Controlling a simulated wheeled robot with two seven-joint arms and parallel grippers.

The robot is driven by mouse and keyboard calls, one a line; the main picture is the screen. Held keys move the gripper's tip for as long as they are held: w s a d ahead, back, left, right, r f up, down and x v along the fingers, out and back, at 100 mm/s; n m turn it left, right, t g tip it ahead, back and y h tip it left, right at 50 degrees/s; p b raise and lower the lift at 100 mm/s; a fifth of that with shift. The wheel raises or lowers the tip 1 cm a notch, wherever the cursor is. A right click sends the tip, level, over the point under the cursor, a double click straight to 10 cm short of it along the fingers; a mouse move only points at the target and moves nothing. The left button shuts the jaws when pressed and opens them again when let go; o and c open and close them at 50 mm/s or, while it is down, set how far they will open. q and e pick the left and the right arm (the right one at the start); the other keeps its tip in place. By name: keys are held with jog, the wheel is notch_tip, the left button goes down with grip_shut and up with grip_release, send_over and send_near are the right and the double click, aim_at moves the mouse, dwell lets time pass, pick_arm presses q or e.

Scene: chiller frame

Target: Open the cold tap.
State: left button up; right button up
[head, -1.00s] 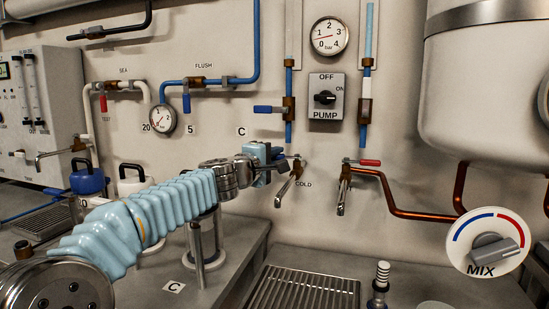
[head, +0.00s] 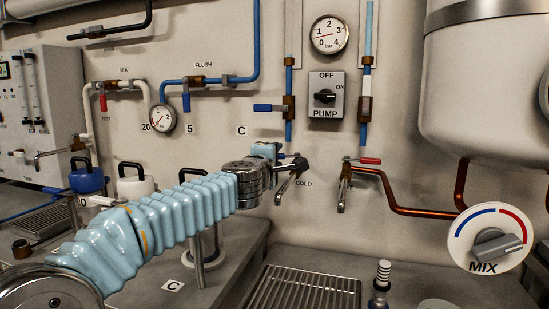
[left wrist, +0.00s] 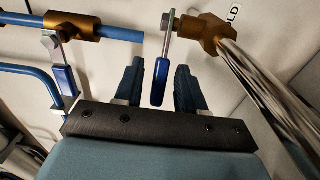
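The cold tap (head: 288,185) is on the wall beside the COLD label, with a brass body and a metal spout. In the head view my left gripper (head: 293,160) is at the tap's top and hides most of its lever. In the left wrist view the tap's blue lever (left wrist: 161,82) hangs from a metal stem between the two dark fingers of my left gripper (left wrist: 159,75). The fingers are apart, with a visible gap on each side of the lever. My right gripper is not in view.
A red-levered tap (head: 345,185) is close on the right, joined to a copper pipe. A blue-handled valve (head: 270,108) is above the gripper. The PUMP switch (head: 326,96) and gauge (head: 329,34) are higher up. A drain grate (head: 303,290) lies below.

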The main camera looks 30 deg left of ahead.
pick_arm(q)
jog(key=v, duration=1.3)
jog(key=shift+s+p, duration=0.35)
jog(key=shift+d, duration=0.1)
